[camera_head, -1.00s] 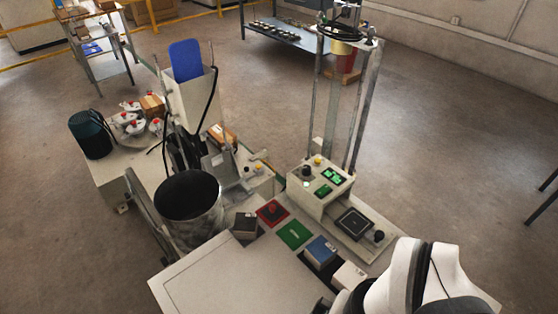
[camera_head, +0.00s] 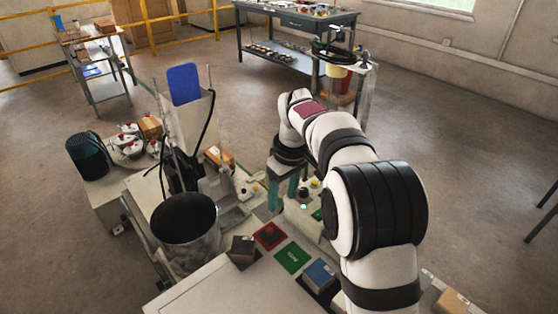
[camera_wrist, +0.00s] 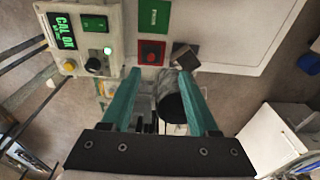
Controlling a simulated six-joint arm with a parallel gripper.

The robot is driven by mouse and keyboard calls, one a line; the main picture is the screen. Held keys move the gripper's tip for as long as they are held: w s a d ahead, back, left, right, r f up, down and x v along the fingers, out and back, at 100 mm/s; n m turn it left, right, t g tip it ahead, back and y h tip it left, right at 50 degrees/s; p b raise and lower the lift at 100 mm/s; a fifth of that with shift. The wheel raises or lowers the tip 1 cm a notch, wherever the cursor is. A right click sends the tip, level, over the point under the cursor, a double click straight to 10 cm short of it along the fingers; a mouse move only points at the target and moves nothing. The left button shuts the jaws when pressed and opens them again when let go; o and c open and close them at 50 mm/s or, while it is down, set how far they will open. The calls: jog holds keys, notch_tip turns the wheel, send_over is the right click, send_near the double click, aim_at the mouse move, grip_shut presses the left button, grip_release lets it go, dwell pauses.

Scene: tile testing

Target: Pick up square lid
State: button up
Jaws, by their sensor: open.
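My gripper (camera_head: 282,204) is open and empty, its teal fingers pointing down beside the control box, above the bench. In the wrist view the gripper (camera_wrist: 162,72) has its fingers spread, with the dark cylinder seen between and beyond them. No thing is plainly marked as the square lid. Square pieces on the bench are a red one with a round knob (camera_head: 269,235), a flat green one (camera_head: 292,258), a blue-topped block (camera_head: 320,274) and a dark-topped block (camera_head: 242,250). The red piece (camera_wrist: 152,52) and green piece (camera_wrist: 154,16) lie ahead of the fingertips.
A dark open cylinder (camera_head: 186,222) stands left of the square pieces. A control box (camera_head: 305,215) with green displays is partly hidden by my arm. A hopper with a blue panel (camera_head: 184,84) rises behind the cylinder. The front bench top (camera_head: 225,292) is clear.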

aim_at(270, 229)
jog(key=w+a+f, duration=0.1)
jog(key=f, duration=0.5)
jog(key=w+a+f+n, duration=0.1)
jog(key=w+f, duration=0.1)
jog(key=f, duration=0.4)
jog(key=w+a+f+n, duration=0.1)
jog(key=w+f, duration=0.1)
jog(key=f, duration=0.4)
jog(key=shift+w+a+f, duration=0.2)
jog(key=shift+a+f, duration=0.1)
jog(key=shift+f, duration=0.1)
grip_shut()
